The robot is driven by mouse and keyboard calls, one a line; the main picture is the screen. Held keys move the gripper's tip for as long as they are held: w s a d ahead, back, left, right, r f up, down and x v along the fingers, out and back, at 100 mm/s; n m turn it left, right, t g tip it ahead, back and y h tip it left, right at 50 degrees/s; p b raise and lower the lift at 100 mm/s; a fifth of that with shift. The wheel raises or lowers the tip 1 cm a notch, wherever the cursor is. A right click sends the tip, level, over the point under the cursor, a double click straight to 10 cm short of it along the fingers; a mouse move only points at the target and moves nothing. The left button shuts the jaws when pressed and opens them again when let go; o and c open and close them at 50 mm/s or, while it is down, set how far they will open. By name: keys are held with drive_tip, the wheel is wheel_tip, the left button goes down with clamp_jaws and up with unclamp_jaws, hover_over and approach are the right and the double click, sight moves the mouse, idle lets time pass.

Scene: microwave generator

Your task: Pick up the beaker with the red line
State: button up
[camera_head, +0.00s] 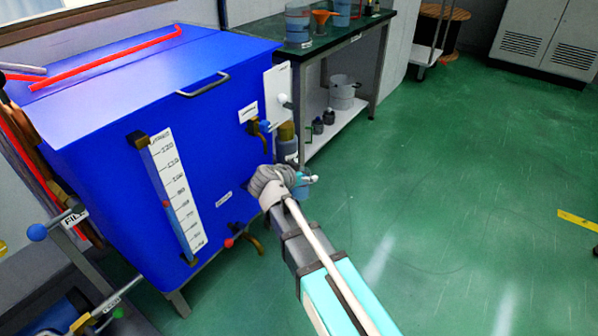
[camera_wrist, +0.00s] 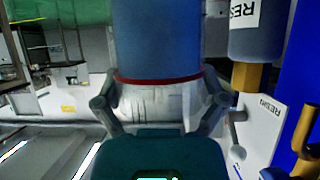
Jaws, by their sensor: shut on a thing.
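The beaker with the red line (camera_wrist: 157,45) fills the middle of the wrist view. It is blue above a red ring, with a clear, greyish part below the ring. My gripper (camera_wrist: 160,98) has one finger on each side of the beaker, near the red line, and is shut on it. In the head view my gripper (camera_head: 283,180) is in front of the blue tank's right side. A bit of the bluish beaker (camera_head: 302,190) shows just past the fingers; most of it is hidden there.
The blue tank (camera_head: 110,115) with a scale and taps stands close on the left. A dark bench (camera_head: 340,38) holds a blue beaker (camera_head: 298,24) and an orange funnel (camera_head: 320,18). A resin container (camera_wrist: 257,35) is close beside the held beaker. Green floor is open on the right.

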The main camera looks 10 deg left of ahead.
drive_tip(key=shift+s+d, duration=0.3)
drive_tip(key=shift+d, duration=0.45)
drive_tip(key=shift+s+d, duration=0.35)
drive_tip(key=shift+d, duration=0.4)
drive_tip(key=shift+s+d, duration=0.3)
drive_tip(key=shift+d, duration=0.45)
drive_tip(key=shift+d, duration=0.15)
drive_tip(key=shift+r, duration=0.2)
